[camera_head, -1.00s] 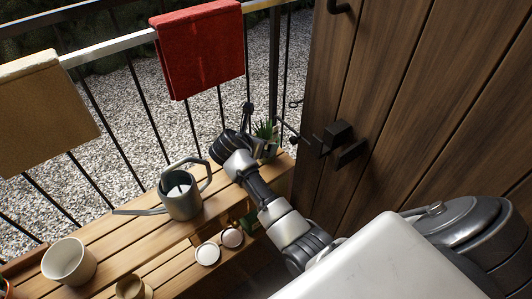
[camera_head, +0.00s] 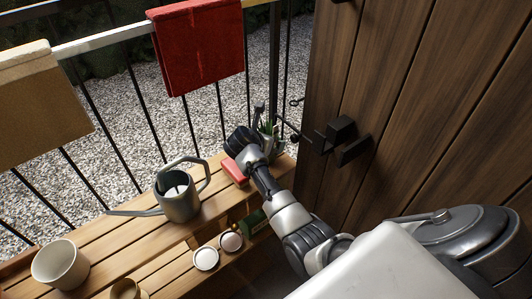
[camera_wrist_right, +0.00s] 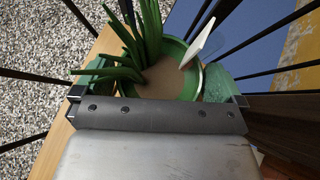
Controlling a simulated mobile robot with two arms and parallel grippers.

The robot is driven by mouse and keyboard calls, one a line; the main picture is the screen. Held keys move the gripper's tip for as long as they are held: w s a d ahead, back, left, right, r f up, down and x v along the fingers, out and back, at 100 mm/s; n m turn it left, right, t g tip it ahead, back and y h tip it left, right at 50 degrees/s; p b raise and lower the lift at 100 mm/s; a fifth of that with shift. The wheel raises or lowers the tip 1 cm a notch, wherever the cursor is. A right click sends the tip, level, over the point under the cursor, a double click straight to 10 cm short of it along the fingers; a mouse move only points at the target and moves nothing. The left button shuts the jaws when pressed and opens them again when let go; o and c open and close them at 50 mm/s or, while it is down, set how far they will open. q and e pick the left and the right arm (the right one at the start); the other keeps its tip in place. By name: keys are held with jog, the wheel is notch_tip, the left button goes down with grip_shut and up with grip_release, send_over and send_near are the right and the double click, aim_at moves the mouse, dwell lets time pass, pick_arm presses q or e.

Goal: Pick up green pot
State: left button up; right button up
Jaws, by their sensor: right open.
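The green pot (camera_wrist_right: 192,82) holds soil, a spiky green plant (camera_wrist_right: 125,62) and a white label (camera_wrist_right: 203,42). In the right wrist view it sits between the fingers of my right gripper (camera_wrist_right: 157,80), which is open with one finger on each side. I cannot tell whether either finger touches it. In the head view the plant (camera_head: 267,127) stands at the far right end of the wooden bench, beside my right gripper (camera_head: 255,118). The pot is mostly hidden there. My left gripper is not in view.
A watering can (camera_head: 178,204), white pot (camera_head: 60,266) and red block (camera_head: 234,172) stand on the bench (camera_head: 120,235). Two white-topped items (camera_head: 206,258) and a green item (camera_head: 251,222) sit lower. Railing runs behind; a wooden door (camera_head: 410,110) is close at right.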

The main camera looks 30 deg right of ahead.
jog(key=c, duration=1.4)
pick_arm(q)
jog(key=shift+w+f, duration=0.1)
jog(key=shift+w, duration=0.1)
pick_arm(e)
jog(key=shift+r, duration=0.1)
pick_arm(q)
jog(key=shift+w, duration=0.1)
pick_arm(e)
jog(key=shift+a+r, duration=0.1)
jog(key=r+p, duration=0.1)
jog(key=r, duration=0.1)
jog(key=r+p, duration=0.1)
jog(key=r, duration=0.1)
jog(key=s+r+p, duration=0.1)
jog(key=r+p, duration=0.1)
jog(key=r, duration=0.1)
jog(key=shift+a, duration=0.35)
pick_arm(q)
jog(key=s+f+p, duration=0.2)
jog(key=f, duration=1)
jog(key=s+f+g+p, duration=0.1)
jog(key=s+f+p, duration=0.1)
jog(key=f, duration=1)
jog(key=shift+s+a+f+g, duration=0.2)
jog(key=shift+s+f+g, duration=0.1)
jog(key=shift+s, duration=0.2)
pick_arm(e)
jog(key=s+a, duration=1.2)
jog(key=s, duration=0.2)
